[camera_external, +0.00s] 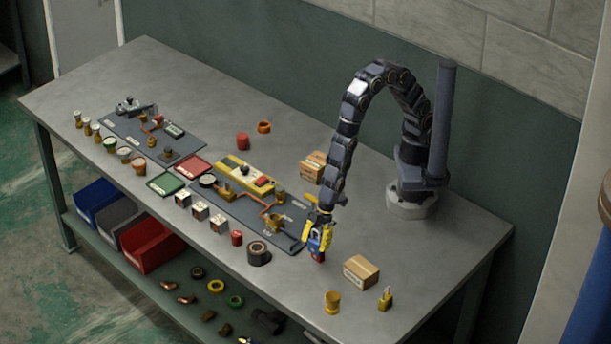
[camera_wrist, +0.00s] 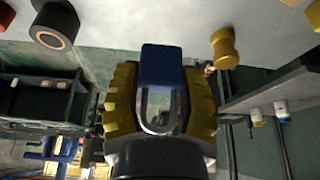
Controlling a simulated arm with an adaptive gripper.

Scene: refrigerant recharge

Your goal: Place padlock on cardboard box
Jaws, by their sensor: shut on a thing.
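My gripper (camera_external: 319,238) hangs over the front of the bench with its yellow fingers. In the wrist view the fingers (camera_wrist: 161,100) are shut on a blue padlock (camera_wrist: 162,66), with its silver U-shaped shackle towards the wrist. The padlock shows only as a small blue patch in the external view, with a dark red patch below it; I cannot tell what the red is. A small cardboard box (camera_external: 361,271) sits on the bench to the right of and nearer the camera than my gripper, apart from it. Its top looks bare.
A yellow spool-shaped piece (camera_external: 332,302) and a yellow padlock (camera_external: 385,299) stand near the box. Other small cartons (camera_external: 313,167) lie behind my gripper. A black roll (camera_external: 258,253) and a dark mat with copper piping (camera_external: 265,213) are to the left. The bench right of the box is clear.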

